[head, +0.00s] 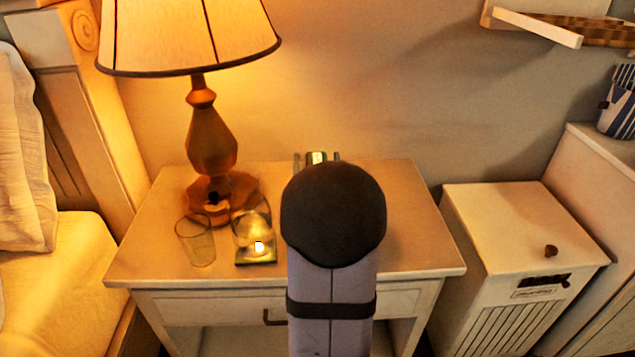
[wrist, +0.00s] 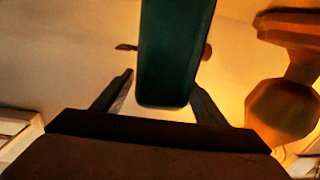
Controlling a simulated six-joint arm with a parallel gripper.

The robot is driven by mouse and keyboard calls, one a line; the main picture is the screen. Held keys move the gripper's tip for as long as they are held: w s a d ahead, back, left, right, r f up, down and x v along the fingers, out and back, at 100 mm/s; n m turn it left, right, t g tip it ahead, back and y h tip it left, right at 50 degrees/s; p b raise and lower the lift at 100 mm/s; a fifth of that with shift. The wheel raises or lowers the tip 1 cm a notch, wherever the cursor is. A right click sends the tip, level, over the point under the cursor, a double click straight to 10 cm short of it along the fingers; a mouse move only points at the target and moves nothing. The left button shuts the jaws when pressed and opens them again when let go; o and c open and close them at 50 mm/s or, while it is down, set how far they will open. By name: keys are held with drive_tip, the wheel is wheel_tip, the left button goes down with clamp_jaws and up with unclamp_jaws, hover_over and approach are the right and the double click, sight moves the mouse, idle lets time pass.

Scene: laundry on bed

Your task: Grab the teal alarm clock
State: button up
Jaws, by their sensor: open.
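The teal alarm clock (wrist: 175,50) shows in the wrist view as a dark teal block with rounded corners, coming in from the top edge. In the head view my arm hides most of the clock; a small greenish, shiny top (head: 317,157) shows above the arm's round dark joint, between the tips of my gripper (head: 317,159). Whether the fingers reach far along the clock I cannot tell.
The nightstand top right of my arm is clear. A white hamper (head: 520,230) stands further right; the bed (head: 60,280) is left.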

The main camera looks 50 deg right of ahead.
drive_tip(key=c, duration=1.5)
drive_tip(key=shift+r, duration=0.1)
clamp_jaws()
